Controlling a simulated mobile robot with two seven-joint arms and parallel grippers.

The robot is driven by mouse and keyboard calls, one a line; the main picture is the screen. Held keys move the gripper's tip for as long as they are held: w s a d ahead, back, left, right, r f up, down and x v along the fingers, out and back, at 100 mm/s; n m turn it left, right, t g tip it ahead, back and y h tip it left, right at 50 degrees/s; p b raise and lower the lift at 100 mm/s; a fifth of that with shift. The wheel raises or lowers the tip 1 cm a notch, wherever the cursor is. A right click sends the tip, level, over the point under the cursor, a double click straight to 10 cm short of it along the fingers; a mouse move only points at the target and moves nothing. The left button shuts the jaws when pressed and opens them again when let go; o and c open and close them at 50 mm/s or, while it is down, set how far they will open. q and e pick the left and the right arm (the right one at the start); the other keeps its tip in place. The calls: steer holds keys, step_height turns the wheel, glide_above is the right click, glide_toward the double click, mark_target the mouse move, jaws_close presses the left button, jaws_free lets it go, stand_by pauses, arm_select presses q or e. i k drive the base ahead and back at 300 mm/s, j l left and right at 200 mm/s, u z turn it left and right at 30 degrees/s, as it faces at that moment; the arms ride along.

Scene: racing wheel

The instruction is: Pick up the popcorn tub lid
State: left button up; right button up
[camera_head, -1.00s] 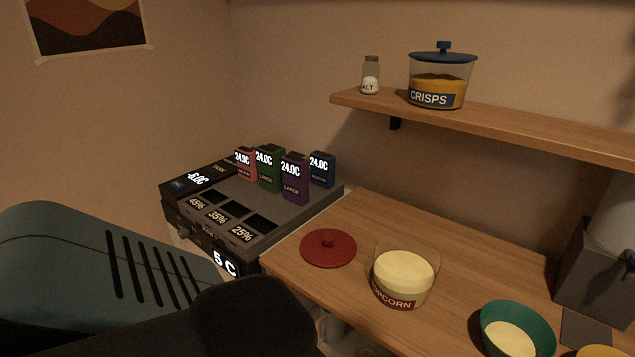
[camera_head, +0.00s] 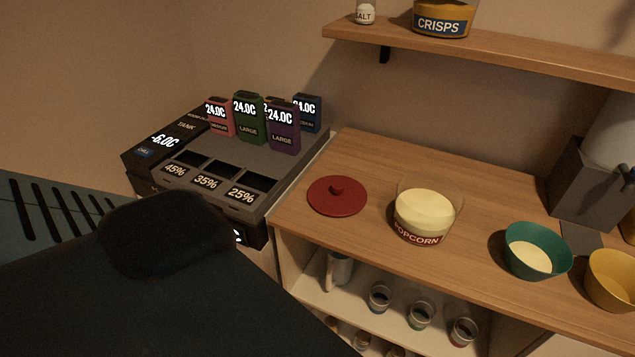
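The popcorn tub lid (camera_head: 337,196) is a flat dark red disc with a small knob. It lies on the wooden counter, left of the popcorn tub. The clear popcorn tub (camera_head: 424,217) holds pale yellow contents, has a red "POPCORN" label and stands open. A large dark arm part of mine fills the lower left of the head view, with a teal part behind it. The visible arm parts are left of and in front of the lid and do not touch it. No gripper fingers show for either arm.
A green bowl (camera_head: 537,251) and a yellow bowl (camera_head: 612,281) stand at the right of the counter. A dark machine (camera_head: 220,172) with coloured boxes is left of the lid. Several cups sit on the shelf below. A wall shelf (camera_head: 500,56) hangs above.

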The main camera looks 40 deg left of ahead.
mark_target(336, 196)
steer(key=k+j, duration=0.1)
steer(key=j, duration=0.2)
steer(key=k+j, duration=0.1)
steer(key=j, duration=0.2)
steer(key=k+j, duration=0.1)
steer(key=j, duration=0.25)
steer(key=k+j, duration=0.15)
steer(key=j, duration=0.15)
